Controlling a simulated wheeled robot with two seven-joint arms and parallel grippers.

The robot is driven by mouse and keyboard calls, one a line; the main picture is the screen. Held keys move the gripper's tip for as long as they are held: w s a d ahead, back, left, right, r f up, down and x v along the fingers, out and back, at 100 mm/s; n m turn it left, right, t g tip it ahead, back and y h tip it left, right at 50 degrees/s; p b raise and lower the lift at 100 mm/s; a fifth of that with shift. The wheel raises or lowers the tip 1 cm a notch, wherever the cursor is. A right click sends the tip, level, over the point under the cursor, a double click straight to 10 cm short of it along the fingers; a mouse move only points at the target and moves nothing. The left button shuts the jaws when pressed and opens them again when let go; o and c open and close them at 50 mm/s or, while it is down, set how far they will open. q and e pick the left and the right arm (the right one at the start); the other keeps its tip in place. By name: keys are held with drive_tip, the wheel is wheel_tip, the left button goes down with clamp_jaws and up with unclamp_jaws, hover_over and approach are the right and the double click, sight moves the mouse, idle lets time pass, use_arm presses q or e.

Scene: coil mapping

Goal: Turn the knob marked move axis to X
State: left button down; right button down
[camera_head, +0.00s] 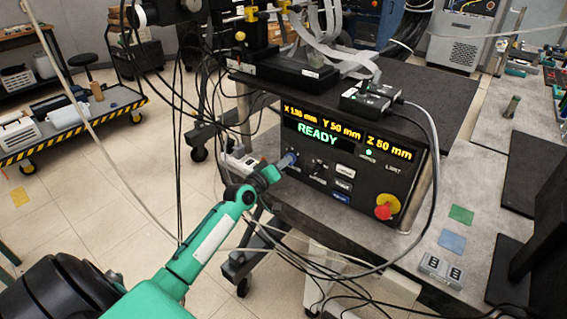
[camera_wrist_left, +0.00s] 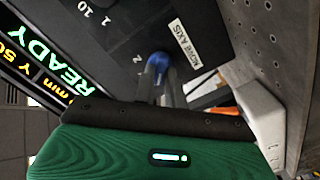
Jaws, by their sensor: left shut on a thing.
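The control panel (camera_head: 345,165) stands on the bench. Its display reads X 130 mm, Y 50 mm, Z 50 mm and READY. My left gripper (camera_head: 285,164) is at the lower left of the panel face, shut on a small knob. In the left wrist view the fingers (camera_wrist_left: 162,82) close around the blue knob (camera_wrist_left: 158,60), beside the MOVE AXIS label (camera_wrist_left: 186,43). The fingers hide part of the knob, so I cannot tell which letter it points to. A Z-like mark shows to its left. My right gripper is not in view.
A red emergency button (camera_head: 387,206) is at the panel's right, past several small push buttons (camera_head: 343,184). Cables hang beside and below the panel. A green pad (camera_head: 461,215) and a blue pad (camera_head: 452,242) lie on the right bench. A yellow-black striped cart (camera_head: 70,128) stands at left.

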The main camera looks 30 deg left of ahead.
use_arm(q)
drive_tip(key=c, duration=1.5)
unclamp_jaws()
drive_tip(key=shift+o, duration=0.2)
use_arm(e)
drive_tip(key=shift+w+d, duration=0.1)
use_arm(q)
drive_tip(key=shift+s, duration=0.1)
